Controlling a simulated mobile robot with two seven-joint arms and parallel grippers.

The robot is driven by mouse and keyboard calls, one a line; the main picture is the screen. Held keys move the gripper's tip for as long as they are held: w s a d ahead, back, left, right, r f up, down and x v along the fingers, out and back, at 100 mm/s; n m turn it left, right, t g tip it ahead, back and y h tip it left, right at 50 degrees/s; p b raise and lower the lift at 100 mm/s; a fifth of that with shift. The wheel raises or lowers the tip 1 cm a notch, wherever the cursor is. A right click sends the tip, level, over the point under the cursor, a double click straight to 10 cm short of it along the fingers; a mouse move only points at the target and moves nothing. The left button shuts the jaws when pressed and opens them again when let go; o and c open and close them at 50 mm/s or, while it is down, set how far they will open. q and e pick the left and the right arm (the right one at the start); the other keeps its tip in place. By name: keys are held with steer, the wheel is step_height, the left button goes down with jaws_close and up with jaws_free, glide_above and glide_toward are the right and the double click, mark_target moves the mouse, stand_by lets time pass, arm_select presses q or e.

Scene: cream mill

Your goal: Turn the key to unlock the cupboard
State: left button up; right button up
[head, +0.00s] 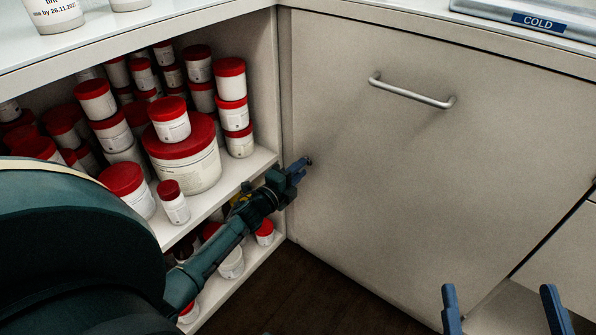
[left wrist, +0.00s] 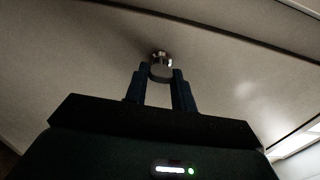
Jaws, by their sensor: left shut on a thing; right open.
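The cupboard door (head: 420,170) is a flat cream panel, closed, with a metal bar handle (head: 412,92) near its top. My left gripper (head: 303,167) is at the door's left edge, at about mid-height. In the left wrist view my left gripper (left wrist: 161,85) is shut on the key (left wrist: 161,71), a small metal piece with a rounded head at the door face. The lock around it is mostly hidden, and I cannot tell how far the key is turned. My right gripper (head: 503,310) is open and empty at the bottom right, in front of the door.
Open shelves (head: 228,180) left of the door hold several white jars with red lids (head: 188,155), close beside my left arm. A worktop (head: 360,8) runs above, with a tray marked COLD (head: 540,22). Dark floor (head: 335,290) lies below the door.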

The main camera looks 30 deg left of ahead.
arm_select(q)
steer(key=o, duration=1)
steer(key=s+p, duration=0.1)
steer(key=s, duration=0.3)
steer(key=s+p, duration=0.1)
steer(key=s, duration=0.3)
steer(key=s+a+p, duration=0.1)
steer(key=s+p, duration=0.1)
steer(key=s, duration=0.3)
arm_select(e)
steer(key=shift+d+n+h, duration=0.4)
arm_select(q)
steer(key=shift+s, duration=0.15)
arm_select(e)
steer(key=shift+s+a, duration=0.1)
steer(key=shift+s, duration=0.05)
